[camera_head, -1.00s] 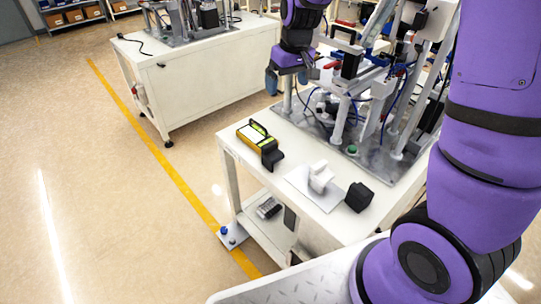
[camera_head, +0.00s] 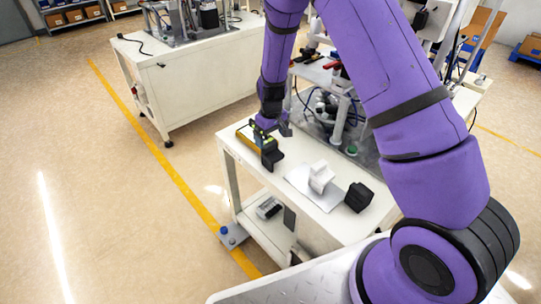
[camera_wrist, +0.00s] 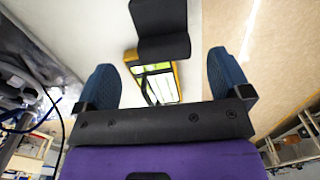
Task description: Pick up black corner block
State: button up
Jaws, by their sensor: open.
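A black L-shaped corner block (camera_head: 271,157) stands on the white table beside the yellow-framed device. In the wrist view the black corner block (camera_wrist: 160,28) lies just beyond the fingertips, partly cut off by the top edge. My gripper (camera_head: 270,133) is above the device, close to the block. In the wrist view my gripper (camera_wrist: 160,62) has its two blue fingers wide apart with nothing held. A second black block (camera_head: 358,197), darker and chunkier, sits at the table's right.
The yellow device (camera_wrist: 165,86) with a bright panel lies under the gripper, between the fingers in the wrist view. A white block (camera_head: 320,176) stands on a white sheet (camera_head: 299,180) on the table (camera_head: 236,148). The bowl feeder machinery (camera_head: 335,112) stands behind.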

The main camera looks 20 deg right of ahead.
aim_at(271, 146)
jog(key=shift+s+a+f, duration=0.1)
jog(key=shift+s+f, duration=0.05)
jog(key=shift+f, duration=1.5)
jog(key=shift+s+f, duration=0.1)
jog(key=shift+f, duration=1.5)
jog(key=shift+c, duration=0.3)
jog(key=c, duration=0.9)
